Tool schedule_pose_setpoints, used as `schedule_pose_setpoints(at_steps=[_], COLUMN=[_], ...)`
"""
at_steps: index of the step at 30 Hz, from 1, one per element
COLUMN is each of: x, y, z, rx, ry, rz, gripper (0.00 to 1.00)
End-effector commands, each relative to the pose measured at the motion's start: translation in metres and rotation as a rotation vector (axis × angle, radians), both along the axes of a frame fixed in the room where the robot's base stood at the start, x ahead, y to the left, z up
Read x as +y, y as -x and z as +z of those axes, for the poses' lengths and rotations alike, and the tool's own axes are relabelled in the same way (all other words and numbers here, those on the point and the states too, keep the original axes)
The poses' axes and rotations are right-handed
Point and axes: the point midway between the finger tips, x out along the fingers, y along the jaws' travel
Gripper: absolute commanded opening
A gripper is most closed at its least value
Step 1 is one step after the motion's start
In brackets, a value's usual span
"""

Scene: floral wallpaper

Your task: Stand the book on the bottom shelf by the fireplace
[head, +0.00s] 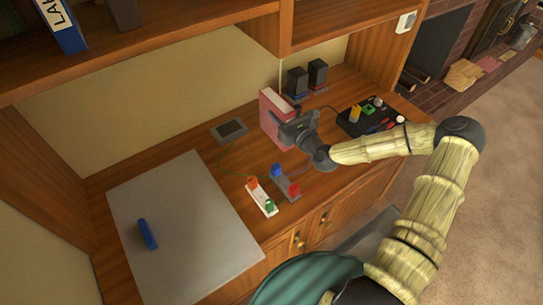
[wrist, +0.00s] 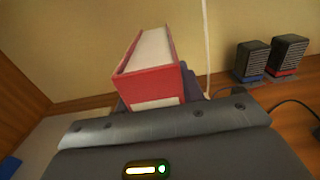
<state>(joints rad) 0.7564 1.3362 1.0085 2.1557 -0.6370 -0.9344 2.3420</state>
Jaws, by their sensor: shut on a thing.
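A book with a pinkish-red cover and white pages (head: 272,108) stands upright at the wooden desk, near its back wall. My gripper (head: 299,127) is shut on the book from the right side. In the wrist view the red book (wrist: 150,70) rises beyond the dark gripper body, with its page edges facing up. The gripper hides the book's lower part there, so I cannot tell whether it touches the desk. The bottom shelf (head: 180,52) is the wooden board above the desk. The brick fireplace (head: 455,75) is at the far right.
Two dark speakers (head: 307,77) stand behind the book. A black box with coloured knobs (head: 368,117) is to its right.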

Motion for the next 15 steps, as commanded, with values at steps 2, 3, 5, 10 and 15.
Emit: schedule_pose_setpoints(at_steps=[2, 3, 5, 10, 15], x=[0.001, 0.001, 0.0, 0.0, -0.001], y=[0.0, 0.0, 0.0, -0.001, 0.0], z=[0.002, 0.002, 0.002, -0.001, -0.024], rx=[-0.002, -0.002, -0.002, -0.002, 0.002], ry=[0.0, 0.0, 0.0, -0.001, -0.002], rz=[0.002, 0.001, 0.0, -0.002, -0.003], gripper=[0.0, 0.0, 0.0, 0.0, 0.0])
